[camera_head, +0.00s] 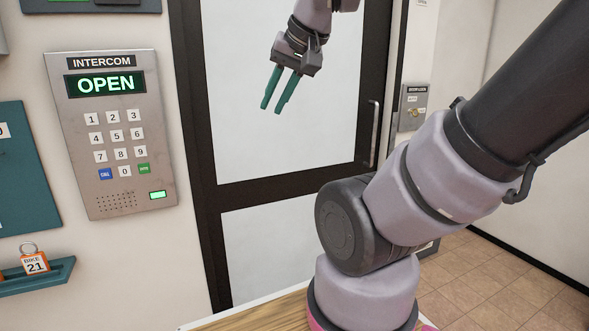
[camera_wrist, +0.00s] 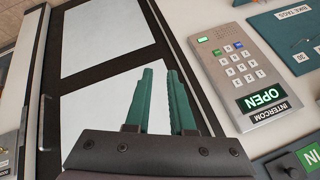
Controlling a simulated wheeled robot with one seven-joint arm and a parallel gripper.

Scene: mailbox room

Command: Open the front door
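The front door (camera_head: 198,115) has a dark frame and pale glass panes. It looks shut in its frame, with a vertical bar handle (camera_head: 374,135) on its right side. In the wrist view the door (camera_wrist: 109,64) lies beyond my fingers, and its handle (camera_wrist: 45,122) is at the far left. The intercom (camera_head: 112,190) on the wall left of the door reads OPEN in green, with a lit green lamp. My gripper (camera_head: 272,109) has two green fingers set a little apart, with nothing between them. It hangs in front of the upper pane, left of the handle and apart from it.
A door-lock plate (camera_head: 412,106) is on the wall right of the door. A teal board (camera_head: 22,170) and a small shelf (camera_head: 45,282) with an orange bike tag (camera_head: 34,262) are at left. A wooden surface (camera_head: 265,316) is at the bottom. Tiled floor (camera_head: 480,285) shows at right.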

